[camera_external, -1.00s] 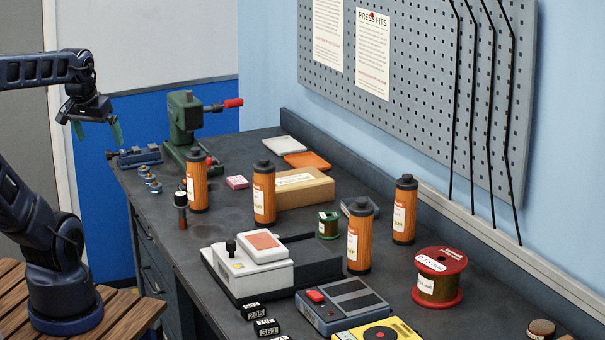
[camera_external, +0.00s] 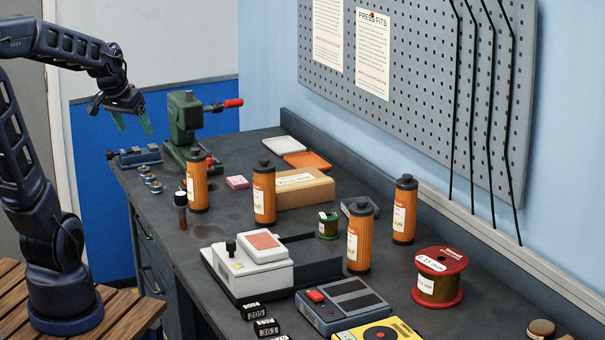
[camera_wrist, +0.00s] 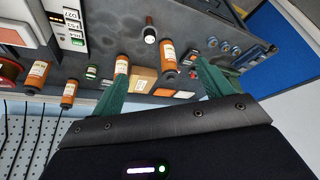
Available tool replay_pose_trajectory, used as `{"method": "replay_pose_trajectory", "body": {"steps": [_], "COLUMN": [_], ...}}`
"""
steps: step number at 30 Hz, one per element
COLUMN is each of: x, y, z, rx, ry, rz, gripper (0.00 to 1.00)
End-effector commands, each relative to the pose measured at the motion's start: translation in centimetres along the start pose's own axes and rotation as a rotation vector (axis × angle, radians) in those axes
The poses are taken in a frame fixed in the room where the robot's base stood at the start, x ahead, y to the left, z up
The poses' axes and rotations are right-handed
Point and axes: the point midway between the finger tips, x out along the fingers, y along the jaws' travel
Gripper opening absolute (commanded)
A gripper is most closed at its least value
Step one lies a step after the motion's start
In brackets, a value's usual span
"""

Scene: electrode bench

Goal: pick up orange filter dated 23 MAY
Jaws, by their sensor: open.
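Several orange filters with dark caps and white labels stand upright on the bench. One filter (camera_external: 197,188) is near the green press, another (camera_external: 264,196) is before the cardboard box, a third (camera_external: 359,240) is right of the white device, and a fourth (camera_external: 404,212) is near the back wall. In the wrist view they show as a near filter (camera_wrist: 168,62), a second (camera_wrist: 122,66), a third (camera_wrist: 37,74) and a fourth (camera_wrist: 69,94). The label dates are too small to read. My gripper (camera_external: 133,123) is open and empty, in the air left of the press.
A green press (camera_external: 186,118) with a red handle stands at the far end. A cardboard box (camera_external: 305,188), white device (camera_external: 250,262), red spool (camera_external: 438,277) and blue-grey recorder (camera_external: 342,304) crowd the bench. A dark red-and-black tool (camera_external: 181,211) stands near the left edge.

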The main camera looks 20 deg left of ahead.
Motion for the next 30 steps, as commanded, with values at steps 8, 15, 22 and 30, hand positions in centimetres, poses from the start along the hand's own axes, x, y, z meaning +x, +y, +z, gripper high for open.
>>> {"method": "replay_pose_trajectory", "body": {"steps": [8, 15, 22, 30], "x": [5.7, 11.2, 15.7, 17.9], "y": [-0.1, -0.6, -1.1, -1.3], "z": [-5.9, -10.2, -12.8, -13.7], "rx": [0.08, 0.138, 0.176, 0.188], "ry": [0.025, 0.052, 0.071, 0.078], "rz": [0.043, 0.064, 0.069, 0.068], "gripper": [0.79, 0.79, 0.79, 0.79]}}
